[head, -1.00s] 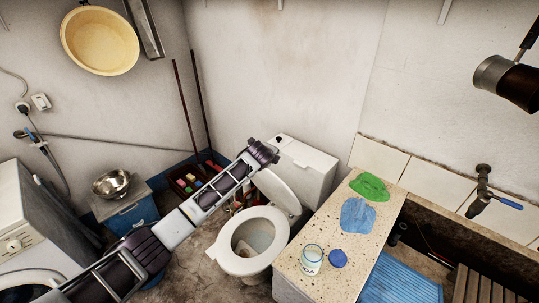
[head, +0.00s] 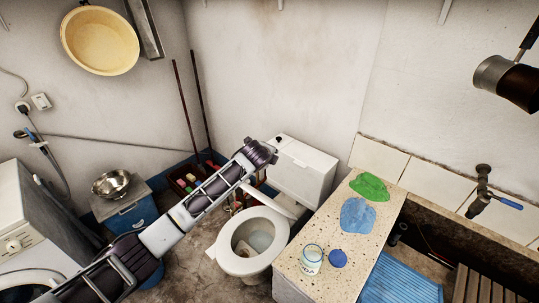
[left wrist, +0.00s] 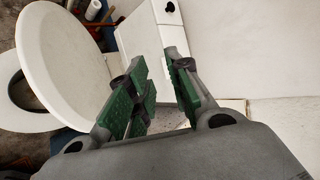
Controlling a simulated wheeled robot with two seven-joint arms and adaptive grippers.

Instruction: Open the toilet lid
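The white toilet stands in the middle of the head view, its seat ring (head: 231,240) lying on the bowl. The toilet lid (head: 287,206) is raised off the seat and shows as a narrow, nearly edge-on strip, partly behind my left arm. In the left wrist view the lid (left wrist: 66,55) is a broad white oval, left of my left gripper (left wrist: 163,80). That gripper's green-padded fingers are apart with nothing between them. They are close to the lid's edge; contact cannot be told. In the head view my left arm hides the fingers. My right gripper is not in view.
The cistern (head: 303,168) stands behind the toilet. A speckled counter (head: 305,235) with a jar (head: 312,260) and cloths borders it on the right. A washing machine (head: 30,230) and a blue box (head: 130,215) with a metal bowl stand left. Floor left of the toilet is partly clear.

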